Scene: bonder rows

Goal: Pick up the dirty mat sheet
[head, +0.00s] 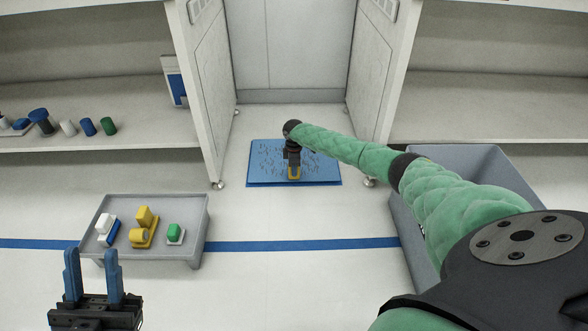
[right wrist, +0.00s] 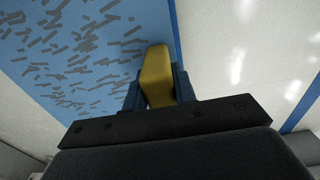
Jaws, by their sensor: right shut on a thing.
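The dirty mat sheet (head: 262,160) is blue with many dark marks. It lies on the floor in the passage between two white cabinet walls, and its marked surface also fills the upper left of the right wrist view (right wrist: 60,60). My right gripper (head: 293,170) is over the mat's near middle, shut on a yellow tab (head: 294,175) at the mat's near edge. In the right wrist view the yellow tab (right wrist: 156,72) sits between the blue fingers. The mat looks flat; lift cannot be seen. My left gripper (head: 92,256) is open and empty at the lower left.
A grey tray (head: 195,235) with yellow, white and green items stands at the left. A grey bin (head: 480,152) stands at the right, partly hidden by my right arm. White shelves (head: 480,95) flank the passage.

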